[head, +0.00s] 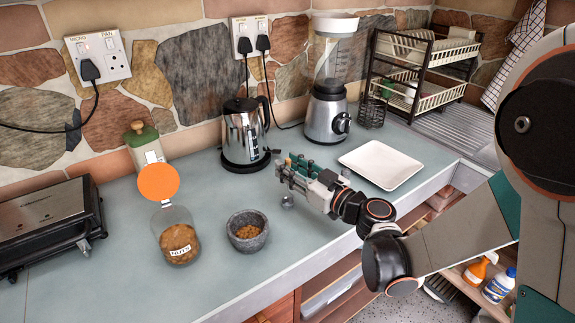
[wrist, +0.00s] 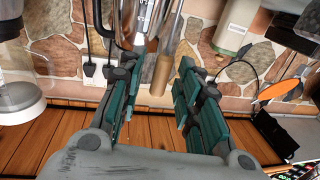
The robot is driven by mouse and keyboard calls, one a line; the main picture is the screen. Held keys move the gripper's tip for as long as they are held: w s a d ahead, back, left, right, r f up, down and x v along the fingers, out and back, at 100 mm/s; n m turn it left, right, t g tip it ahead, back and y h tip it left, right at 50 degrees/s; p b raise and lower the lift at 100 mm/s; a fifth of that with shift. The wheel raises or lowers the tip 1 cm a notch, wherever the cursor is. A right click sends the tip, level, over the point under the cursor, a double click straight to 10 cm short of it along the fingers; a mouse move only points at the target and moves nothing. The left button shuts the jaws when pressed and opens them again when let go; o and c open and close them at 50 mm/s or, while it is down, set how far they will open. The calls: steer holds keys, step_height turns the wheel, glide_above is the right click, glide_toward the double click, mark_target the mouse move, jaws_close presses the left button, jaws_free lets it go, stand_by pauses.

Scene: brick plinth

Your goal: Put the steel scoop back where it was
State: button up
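My gripper (head: 300,180) is over the counter, to the right of the stone bowl and in front of the kettle. The steel scoop (head: 287,201) hangs below the fingertips with its rounded steel end down, close to the counter; I cannot tell if it touches. The fingers partly hide the scoop. The stone bowl (head: 247,231) holds brown nuts. The glass nuts jar (head: 179,238) stands left of it, its orange lid (head: 158,184) raised.
The steel kettle (head: 240,134) and blender (head: 326,119) stand behind my gripper. A white square plate (head: 381,165) lies to the right. A green-lidded canister (head: 141,144) and a black grill (head: 46,226) are on the left. Counter (head: 325,238) is clear before my gripper.

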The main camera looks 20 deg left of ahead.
steer(key=p+v, duration=0.1)
steer(key=v, duration=0.9)
steer(key=shift+s+d, duration=0.25)
steer(key=s+d+m+g+h, duration=0.1)
steer(key=s+d+m+h, duration=0.5)
steer(key=d, duration=0.7)
steer(key=s+d+r+m+g+h, duration=0.1)
steer(key=s+d+m+h, duration=0.4)
steer(key=s+d+h, duration=0.4)
steer(key=s+d, duration=0.2)
steer(key=d, duration=0.2)
steer(key=shift+d+r+m, duration=0.3)
steer(key=shift+m, duration=0.1)
steer(key=shift+s, duration=0.1)
